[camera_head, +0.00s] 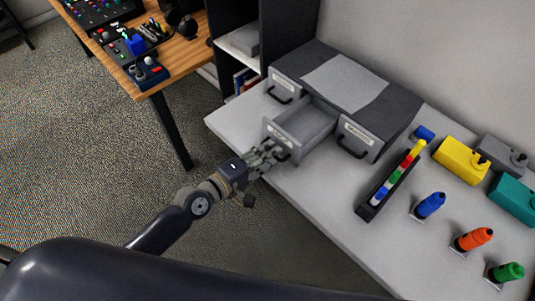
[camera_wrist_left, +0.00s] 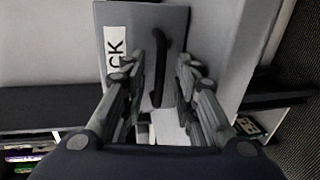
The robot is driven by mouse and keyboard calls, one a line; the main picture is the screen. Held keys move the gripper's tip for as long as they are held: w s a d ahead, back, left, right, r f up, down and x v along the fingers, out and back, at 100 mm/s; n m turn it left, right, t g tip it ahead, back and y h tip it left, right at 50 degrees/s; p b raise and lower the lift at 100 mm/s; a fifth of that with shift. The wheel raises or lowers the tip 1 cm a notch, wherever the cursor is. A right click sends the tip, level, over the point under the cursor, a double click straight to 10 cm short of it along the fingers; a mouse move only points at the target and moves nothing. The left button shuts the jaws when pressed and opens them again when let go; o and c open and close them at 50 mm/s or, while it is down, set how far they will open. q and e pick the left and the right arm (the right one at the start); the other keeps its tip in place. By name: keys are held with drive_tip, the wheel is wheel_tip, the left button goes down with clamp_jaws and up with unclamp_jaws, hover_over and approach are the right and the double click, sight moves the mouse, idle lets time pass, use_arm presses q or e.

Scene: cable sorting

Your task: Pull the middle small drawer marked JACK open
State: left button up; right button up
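The middle small drawer (camera_head: 302,128) stands pulled out of the grey drawer unit (camera_head: 395,106), and its inside looks empty. Its front shows in the left wrist view (camera_wrist_left: 205,22), with a label (camera_wrist_left: 116,50) partly hidden so that only "CK" reads clearly. The drawer's dark handle (camera_wrist_left: 160,72) lies between the fingers of my left gripper (camera_wrist_left: 172,58). The fingers stand apart with a gap around the handle; whether one touches it I cannot tell. In the head view my left gripper (camera_head: 272,153) is at this drawer's front. My right gripper is not in view.
The left drawer (camera_head: 283,88) and right drawer (camera_head: 357,140) are shut. Right of the unit are a rack of coloured pieces (camera_head: 390,182), a yellow box (camera_head: 461,160) and several coloured connectors. A wooden desk (camera_head: 195,50) stands at the back left.

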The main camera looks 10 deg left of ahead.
use_arm(q)
drive_tip(key=v, duration=1.2)
idle(0.5)
drive_tip(key=s+a+f+m+g+y, duration=0.15)
drive_tip(key=a+f, duration=0.25)
drive_tip(key=f, duration=0.6)
drive_tip(key=s+a+f+m+g+y, duration=0.1)
drive_tip(key=a+f+m+y, duration=0.2)
drive_tip(key=f, duration=0.7)
drive_tip(key=s+a+f+m+g+y, duration=0.1)
drive_tip(key=s+a+f+y, duration=0.3)
drive_tip(key=f, duration=0.6)
drive_tip(key=s+a+f+m+g, duration=0.2)
drive_tip(key=s+f+m+g, duration=0.2)
drive_tip(key=s+f, duration=0.7)
drive_tip(key=s+d+f+m+g, duration=0.2)
drive_tip(key=s+f, duration=0.2)
drive_tip(key=s, duration=0.3)
drive_tip(key=s+d+f+m+g, duration=0.2)
drive_tip(key=s+f, duration=0.2)
drive_tip(key=s, duration=0.3)
drive_tip(key=shift+s+d+y, duration=0.25)
drive_tip(key=shift+s+y, duration=0.1)
drive_tip(key=shift+s, duration=0.05)
